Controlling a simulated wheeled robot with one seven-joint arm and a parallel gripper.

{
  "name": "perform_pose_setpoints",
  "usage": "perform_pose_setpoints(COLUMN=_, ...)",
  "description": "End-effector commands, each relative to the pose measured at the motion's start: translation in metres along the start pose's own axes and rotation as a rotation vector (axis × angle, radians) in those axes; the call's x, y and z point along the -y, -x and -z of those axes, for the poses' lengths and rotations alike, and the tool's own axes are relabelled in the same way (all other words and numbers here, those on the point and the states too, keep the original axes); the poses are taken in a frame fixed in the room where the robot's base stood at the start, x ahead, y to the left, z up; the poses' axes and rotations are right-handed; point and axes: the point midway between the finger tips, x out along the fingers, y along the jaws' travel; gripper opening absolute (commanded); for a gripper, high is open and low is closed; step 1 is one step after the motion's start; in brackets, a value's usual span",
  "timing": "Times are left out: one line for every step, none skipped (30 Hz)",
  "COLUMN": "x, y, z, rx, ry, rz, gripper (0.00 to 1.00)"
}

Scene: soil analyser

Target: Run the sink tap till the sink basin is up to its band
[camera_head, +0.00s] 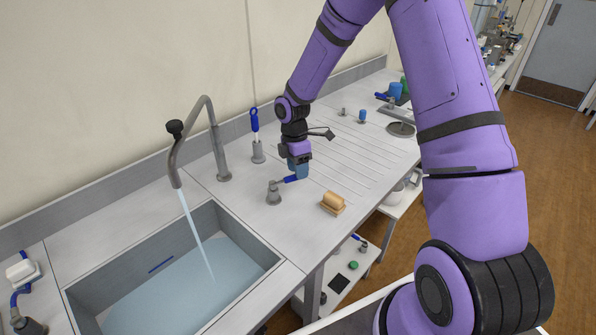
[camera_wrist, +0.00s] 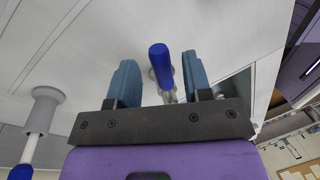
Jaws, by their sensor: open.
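The sink basin (camera_head: 75,300) is at lower left in the head view, with pale blue water (camera_head: 180,290) in it. A short blue band (camera_head: 160,264) marks its far wall, and the water surface looks slightly below it. The sink tap (camera_head: 213,135) arches over the basin, and a stream of water (camera_head: 196,230) falls from its spout. A low grey valve (camera_head: 273,193) with a blue lever stands right of the basin. My gripper (camera_head: 299,171) is at this lever. In the wrist view, my open gripper (camera_wrist: 160,78) has the blue lever (camera_wrist: 159,55) between its fingers, with gaps visible on both sides.
An upright blue-handled fitting (camera_head: 255,135) stands behind my gripper. A tan block (camera_head: 332,203) sits on the counter to the right. The ribbed drainer (camera_head: 345,155) is mostly clear. Small items, including a blue-topped one (camera_head: 362,116), stand further back.

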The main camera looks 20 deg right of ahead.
Motion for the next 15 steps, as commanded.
perform_pose_setpoints(x=-0.001, y=0.009, z=0.0, rx=0.0, ry=-0.001, rz=-0.005, gripper=0.45)
perform_pose_setpoints(x=-0.001, y=0.014, z=0.0, rx=0.0, ry=-0.001, rz=-0.006, gripper=0.45)
perform_pose_setpoints(x=0.0, y=0.021, z=0.0, rx=0.0, ry=0.0, rz=-0.005, gripper=0.45)
perform_pose_setpoints(x=-0.001, y=0.027, z=0.0, rx=0.0, ry=0.001, rz=-0.006, gripper=0.45)
perform_pose_setpoints(x=-0.001, y=0.033, z=0.0, rx=0.001, ry=0.001, rz=-0.006, gripper=0.45)
perform_pose_setpoints(x=-0.001, y=0.041, z=0.0, rx=0.001, ry=0.0, rz=-0.006, gripper=0.45)
perform_pose_setpoints(x=-0.001, y=0.046, z=0.0, rx=0.0, ry=0.0, rz=-0.006, gripper=0.45)
perform_pose_setpoints(x=-0.001, y=0.052, z=0.0, rx=0.0, ry=-0.001, rz=-0.006, gripper=0.45)
perform_pose_setpoints(x=-0.001, y=0.06, z=0.0, rx=0.0, ry=-0.001, rz=-0.006, gripper=0.45)
perform_pose_setpoints(x=-0.001, y=0.064, z=0.0, rx=0.0, ry=0.0, rz=-0.005, gripper=0.45)
perform_pose_setpoints(x=0.0, y=0.069, z=0.0, rx=0.0, ry=0.001, rz=-0.005, gripper=0.45)
perform_pose_setpoints(x=0.0, y=0.075, z=0.0, rx=0.0, ry=0.001, rz=-0.005, gripper=0.45)
perform_pose_setpoints(x=-0.001, y=0.079, z=0.0, rx=0.001, ry=0.001, rz=-0.004, gripper=0.45)
perform_pose_setpoints(x=-0.001, y=0.083, z=0.0, rx=0.0, ry=0.001, rz=-0.005, gripper=0.45)
perform_pose_setpoints(x=-0.001, y=0.086, z=0.0, rx=0.0, ry=0.0, rz=-0.004, gripper=0.45)
